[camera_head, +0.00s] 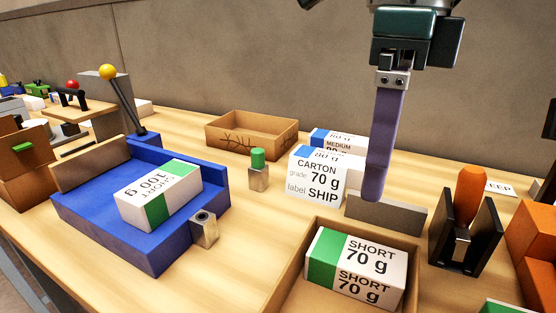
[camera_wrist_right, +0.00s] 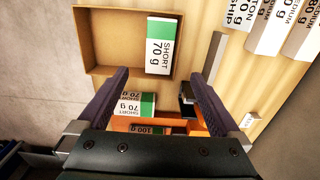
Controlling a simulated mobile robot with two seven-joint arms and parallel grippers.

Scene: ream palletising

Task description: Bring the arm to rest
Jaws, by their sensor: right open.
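My right gripper (camera_head: 376,190) hangs from the top of the head view, with its purple fingers pointing down and seen edge-on. In the right wrist view the gripper (camera_wrist_right: 158,76) has its two fingers wide apart with nothing held between them. A white and green ream marked SHORT 70 g (camera_head: 355,265) lies in an open cardboard box (camera_head: 287,272) below and in front of the gripper. The ream (camera_wrist_right: 163,48) and box (camera_wrist_right: 115,73) also show beyond the fingertips in the wrist view. My left gripper is not in view.
A blue tray (camera_head: 95,228) holds a SHORT 100 g ream (camera_head: 158,195). Behind the fingers stand a CARTON 70 g block (camera_head: 316,177) and a grey plate (camera_head: 386,213). A black holder with an orange handle (camera_head: 470,190) and orange bins (camera_head: 535,235) are at right. An empty box (camera_head: 250,135) is behind.

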